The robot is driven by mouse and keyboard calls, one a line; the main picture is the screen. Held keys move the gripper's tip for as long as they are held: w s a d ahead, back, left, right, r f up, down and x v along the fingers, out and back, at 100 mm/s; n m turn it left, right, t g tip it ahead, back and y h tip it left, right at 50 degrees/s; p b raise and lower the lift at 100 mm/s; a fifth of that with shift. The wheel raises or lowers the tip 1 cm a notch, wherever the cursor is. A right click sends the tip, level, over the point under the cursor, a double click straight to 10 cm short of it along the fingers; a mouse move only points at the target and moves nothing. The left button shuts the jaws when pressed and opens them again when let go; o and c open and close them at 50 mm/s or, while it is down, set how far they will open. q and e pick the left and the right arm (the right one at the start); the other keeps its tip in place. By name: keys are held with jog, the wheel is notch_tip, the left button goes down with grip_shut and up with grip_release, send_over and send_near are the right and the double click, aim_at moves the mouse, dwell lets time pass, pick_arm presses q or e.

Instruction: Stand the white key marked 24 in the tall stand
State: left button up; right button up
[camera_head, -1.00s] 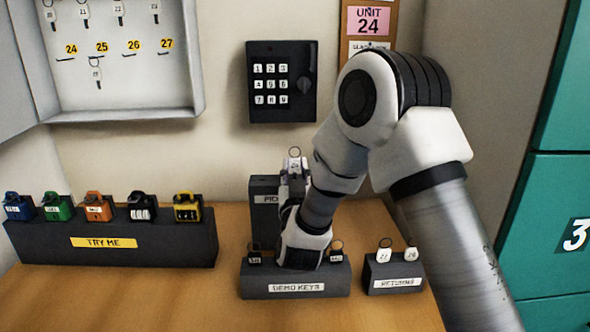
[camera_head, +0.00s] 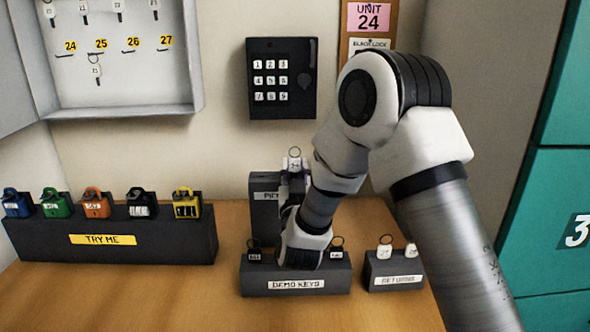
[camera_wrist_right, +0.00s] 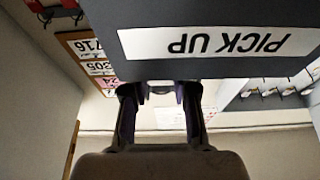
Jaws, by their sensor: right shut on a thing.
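The white key tag (camera_head: 294,163) with a ring on top stands upright at the top of the tall dark stand (camera_head: 263,222), in the head view. Its number is too small to read surely. My right gripper (camera_head: 293,178) is shut on the key, at the stand's upper right. Whether the key's lower end is inside the stand is hidden. In the right wrist view, the stand's PICK UP face (camera_wrist_right: 215,42) fills the top, upside down, and the gripper's fingers (camera_wrist_right: 160,92) reach up to its edge; the key cannot be made out there. My left gripper is out of view.
A low DEMO KEYS block (camera_head: 296,274) is in front, partly behind my right wrist. A RETURNS block (camera_head: 394,272) with white keys is right of it. A TRY ME rack (camera_head: 105,240) of padlocks is left. Bare tabletop lies between the racks.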

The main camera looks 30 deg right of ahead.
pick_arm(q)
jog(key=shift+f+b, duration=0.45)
pick_arm(e)
jog(key=shift+f, duration=0.5)
jog(key=o, duration=0.9)
jog(key=shift+s, duration=0.1)
jog(key=shift+o, duration=0.2)
jog(key=shift+a, duration=0.1)
